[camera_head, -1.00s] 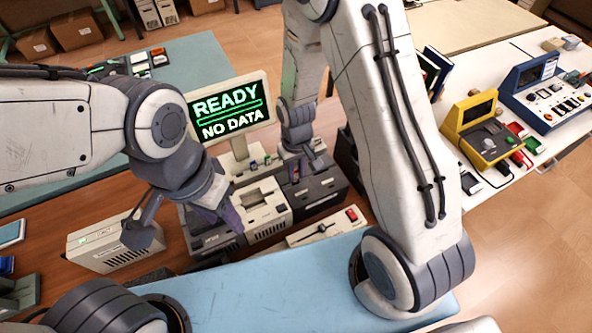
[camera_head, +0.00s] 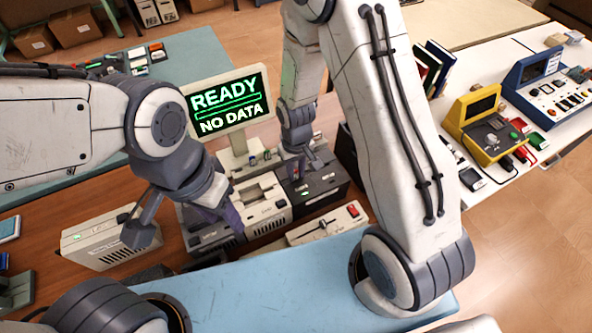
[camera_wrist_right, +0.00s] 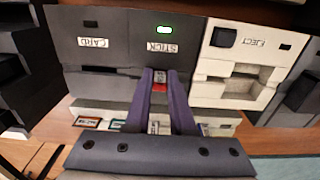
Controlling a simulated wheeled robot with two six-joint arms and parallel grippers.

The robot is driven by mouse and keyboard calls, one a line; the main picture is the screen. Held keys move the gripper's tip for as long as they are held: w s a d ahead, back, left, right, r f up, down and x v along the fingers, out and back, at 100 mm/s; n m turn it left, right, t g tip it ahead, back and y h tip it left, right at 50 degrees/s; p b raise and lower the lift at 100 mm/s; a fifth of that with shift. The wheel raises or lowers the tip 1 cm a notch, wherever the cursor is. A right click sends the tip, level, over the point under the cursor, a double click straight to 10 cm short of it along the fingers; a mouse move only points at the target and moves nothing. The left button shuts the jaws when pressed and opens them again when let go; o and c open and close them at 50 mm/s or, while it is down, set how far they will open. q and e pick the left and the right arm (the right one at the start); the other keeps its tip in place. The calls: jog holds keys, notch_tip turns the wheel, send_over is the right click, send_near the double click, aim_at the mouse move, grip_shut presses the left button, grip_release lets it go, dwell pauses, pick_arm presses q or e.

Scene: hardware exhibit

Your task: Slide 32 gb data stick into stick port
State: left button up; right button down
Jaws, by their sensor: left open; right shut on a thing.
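My right gripper (camera_wrist_right: 159,78) is shut on a small stick with a red part (camera_wrist_right: 159,87), which shows between the fingertips in the right wrist view. Its capacity label cannot be read. The fingertips are right at the dark grey panel below the label STICK (camera_wrist_right: 164,47), in front of the stick port. The port's opening is hidden by the fingers, so I cannot tell how far the stick is in. A green light (camera_wrist_right: 163,29) is lit above the label. In the head view my right gripper (camera_head: 302,168) is small and partly hidden. My left gripper (camera_head: 232,217) is open and empty over the nearer devices.
Small labelled items lie on the ledge (camera_wrist_right: 100,106) below. A monitor (camera_head: 228,103) reads READY, NO DATA. A yellow console (camera_head: 480,122) stands on the right table.

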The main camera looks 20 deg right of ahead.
dwell(0.3)
jog(key=c, duration=0.7)
grip_release()
jog(key=shift+r, duration=0.1)
notch_tip(320, 180, up, 8)
jog(key=p, duration=0.7)
